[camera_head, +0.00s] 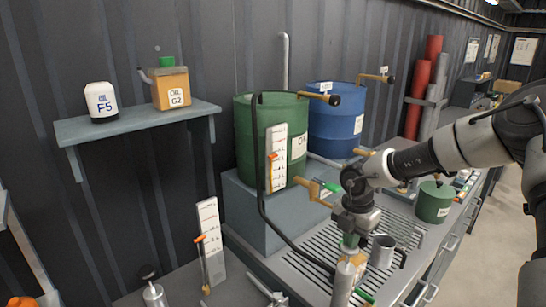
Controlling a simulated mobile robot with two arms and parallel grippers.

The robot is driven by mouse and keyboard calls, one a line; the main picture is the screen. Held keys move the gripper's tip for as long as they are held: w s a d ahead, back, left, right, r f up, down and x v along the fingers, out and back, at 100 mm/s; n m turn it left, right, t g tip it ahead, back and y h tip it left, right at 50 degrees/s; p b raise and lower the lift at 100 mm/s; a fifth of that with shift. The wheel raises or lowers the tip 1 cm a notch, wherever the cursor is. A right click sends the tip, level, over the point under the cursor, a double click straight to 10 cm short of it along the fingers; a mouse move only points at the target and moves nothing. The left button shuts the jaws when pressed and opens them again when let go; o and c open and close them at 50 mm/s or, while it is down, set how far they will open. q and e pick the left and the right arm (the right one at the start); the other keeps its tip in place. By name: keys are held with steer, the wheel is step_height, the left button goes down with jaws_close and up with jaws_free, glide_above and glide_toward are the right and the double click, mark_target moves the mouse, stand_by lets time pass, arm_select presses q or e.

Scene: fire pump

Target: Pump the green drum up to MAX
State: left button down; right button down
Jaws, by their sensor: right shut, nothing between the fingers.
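The green drum (247,140) stands on a grey block against the wall. A white scale (276,175) with an orange marker (272,157) is on its front; the marker is around mid-height, and the lettering is too small to read. A brass tap (312,189) with a green lever (331,187) sits low on the drum. My right gripper (350,241) points down at the front of the bench, shut and empty, just above a metal cylinder (343,283). Whether they touch is unclear. A green handle (365,295) shows beside the cylinder. My left gripper is not in view.
A blue drum (335,120) stands behind at right. A metal mug (382,252) stands close to my gripper, and a small green pot (434,203) farther right. A black hose (262,190) runs down to the slatted grate (300,262). A second scale (210,240) stands at left.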

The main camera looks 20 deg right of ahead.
steer(key=shift+s+f, duration=0.1)
steer(key=shift+f, duration=2.6)
steer(key=shift+r+p, duration=0.55)
steer(key=shift+r, duration=3.1)
steer(key=shift+f, duration=0.1)
steer(key=shift+f, duration=3.55)
